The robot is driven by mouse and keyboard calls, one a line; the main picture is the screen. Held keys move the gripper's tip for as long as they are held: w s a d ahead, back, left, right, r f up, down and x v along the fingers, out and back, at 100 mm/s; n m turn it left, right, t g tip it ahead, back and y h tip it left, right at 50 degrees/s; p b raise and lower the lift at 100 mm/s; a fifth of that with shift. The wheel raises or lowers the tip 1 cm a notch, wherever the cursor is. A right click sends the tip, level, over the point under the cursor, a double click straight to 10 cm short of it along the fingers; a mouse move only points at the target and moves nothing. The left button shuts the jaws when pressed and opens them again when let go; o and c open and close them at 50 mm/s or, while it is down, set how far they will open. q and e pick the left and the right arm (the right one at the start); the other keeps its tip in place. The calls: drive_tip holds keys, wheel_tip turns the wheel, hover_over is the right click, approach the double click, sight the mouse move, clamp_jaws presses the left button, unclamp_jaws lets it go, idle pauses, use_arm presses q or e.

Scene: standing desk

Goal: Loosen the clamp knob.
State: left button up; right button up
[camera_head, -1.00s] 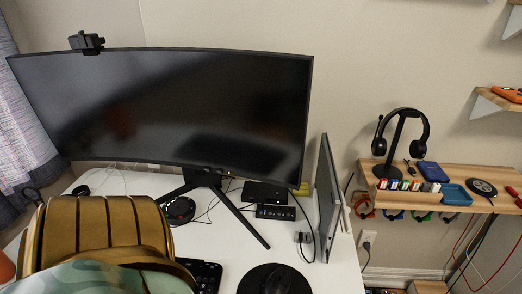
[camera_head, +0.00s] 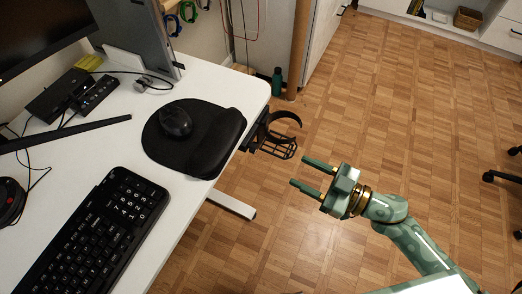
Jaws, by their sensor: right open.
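A black clamp-on cup holder (camera_head: 284,149) hangs at the right edge of the white desk (camera_head: 222,84). It has a curved ring above and an open lattice basket below. Its clamp (camera_head: 251,136) sits against the desk edge. I cannot make out the clamp knob; it may be hidden under the desktop. My right gripper (camera_head: 298,171) is over the floor, below and to the right of the cup holder in the picture. Its two green fingers are apart and empty, pointing left toward the desk. My left gripper is not in view.
On the desk are a mouse (camera_head: 175,121) on a black mouse pad (camera_head: 212,150) with wrist rest and a keyboard (camera_head: 95,230). A desk foot (camera_head: 232,204) sticks out below. A dark green bottle (camera_head: 277,80) stands behind the cup holder. The wooden floor to the right is mostly clear.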

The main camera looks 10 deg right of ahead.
sight(253, 147)
drive_tip(key=b+x, duration=0.2)
drive_tip(key=x, duration=1)
drive_tip(key=shift+d, duration=0.15)
drive_tip(key=shift+w+f, duration=0.1)
drive_tip(key=shift+f, duration=0.05)
drive_tip(key=c, duration=1)
